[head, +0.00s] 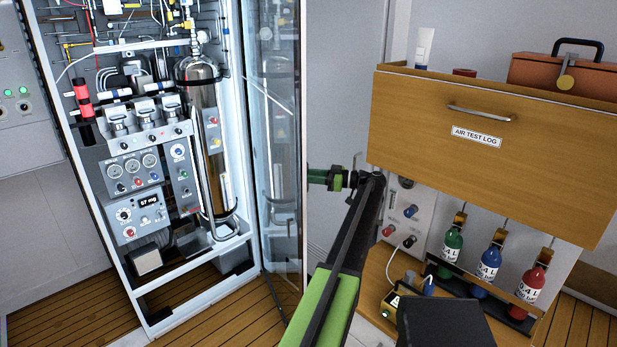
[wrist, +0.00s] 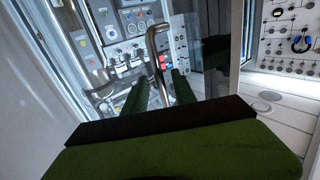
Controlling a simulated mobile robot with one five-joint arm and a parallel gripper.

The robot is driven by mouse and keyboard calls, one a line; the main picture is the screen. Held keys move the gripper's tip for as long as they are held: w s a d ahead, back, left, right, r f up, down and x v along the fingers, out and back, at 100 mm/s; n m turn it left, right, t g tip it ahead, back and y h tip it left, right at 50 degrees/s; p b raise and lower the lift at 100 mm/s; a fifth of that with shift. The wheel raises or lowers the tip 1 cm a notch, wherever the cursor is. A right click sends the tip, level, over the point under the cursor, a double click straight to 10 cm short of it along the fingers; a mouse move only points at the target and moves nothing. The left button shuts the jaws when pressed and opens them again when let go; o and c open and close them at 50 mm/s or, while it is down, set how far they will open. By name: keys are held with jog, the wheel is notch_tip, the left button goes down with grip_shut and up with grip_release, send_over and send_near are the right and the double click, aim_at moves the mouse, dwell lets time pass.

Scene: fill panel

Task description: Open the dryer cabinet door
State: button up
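The dryer cabinet door (head: 277,130) is a tall glass panel. In the head view it stands swung out from the right side of the cabinet frame (head: 249,130), and the cabinet front is uncovered. My gripper (head: 315,177) is at the outer side of the door, close to its free edge. In the wrist view a bent metal handle (wrist: 152,42) on the glass runs down between my gripper's two green fingers (wrist: 158,88). The fingers stand apart, with a gap beside the bar. Where the handle's lower end meets the door is partly hidden.
A wooden drawer labelled AIR TEST LOG (head: 430,110) juts out on the right, above several coloured bottles (head: 489,265) on a wooden shelf. A grey panel with green lights (head: 30,120) is at the far left. Wooden floor (head: 70,305) lies bare before the cabinet.

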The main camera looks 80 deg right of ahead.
jog(key=s+a, duration=0.1)
jog(key=s, duration=1.1)
jog(key=shift+a, duration=0.15)
